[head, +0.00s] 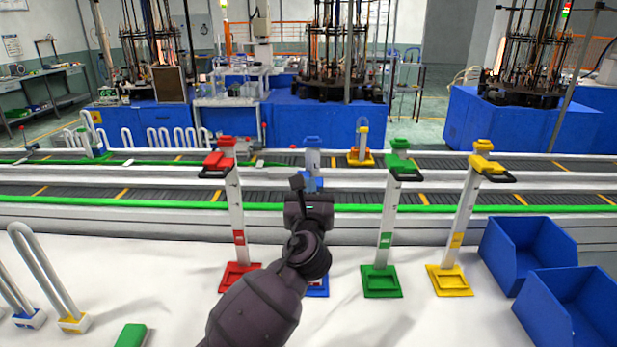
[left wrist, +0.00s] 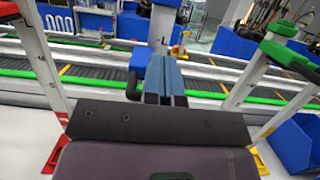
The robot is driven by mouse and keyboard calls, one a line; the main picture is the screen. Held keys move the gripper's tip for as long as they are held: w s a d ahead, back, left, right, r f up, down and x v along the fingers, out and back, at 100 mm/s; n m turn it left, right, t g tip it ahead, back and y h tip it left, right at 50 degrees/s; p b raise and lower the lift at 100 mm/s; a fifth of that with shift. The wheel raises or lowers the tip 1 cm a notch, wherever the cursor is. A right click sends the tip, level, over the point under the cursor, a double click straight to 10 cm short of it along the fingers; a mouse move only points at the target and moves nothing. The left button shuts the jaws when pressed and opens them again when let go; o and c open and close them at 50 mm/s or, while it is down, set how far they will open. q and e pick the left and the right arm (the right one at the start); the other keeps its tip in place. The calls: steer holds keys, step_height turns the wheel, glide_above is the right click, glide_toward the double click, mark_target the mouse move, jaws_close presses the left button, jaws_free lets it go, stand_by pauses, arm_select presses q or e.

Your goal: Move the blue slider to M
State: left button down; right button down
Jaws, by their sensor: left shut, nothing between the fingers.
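The blue slider (head: 313,181) sits on the upright white post of the blue stand, a short way below its blue top cap (head: 312,141). The stand's blue base (head: 319,288) is mostly hidden behind my left arm. My left gripper (head: 297,183) is in front of this post, shut and empty, close to the slider. In the left wrist view, the shut fingers (left wrist: 165,82) point at the post, and the blue slider (left wrist: 139,62) shows partly behind them. I cannot tell whether they touch it. No M mark is readable. My right gripper is not in view.
A red stand (head: 238,238) is to the left; a green stand (head: 384,240) and a yellow stand (head: 456,241) are to the right. Blue bins (head: 525,252) are at the far right. Conveyors run behind.

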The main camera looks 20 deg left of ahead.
arm_select(q)
steer(key=shift+f+b, duration=0.3)
steer(key=shift+f, duration=0.35)
steer(key=shift+f+b, duration=0.45)
steer(key=shift+f, duration=0.65)
steer(key=shift+r, duration=0.2)
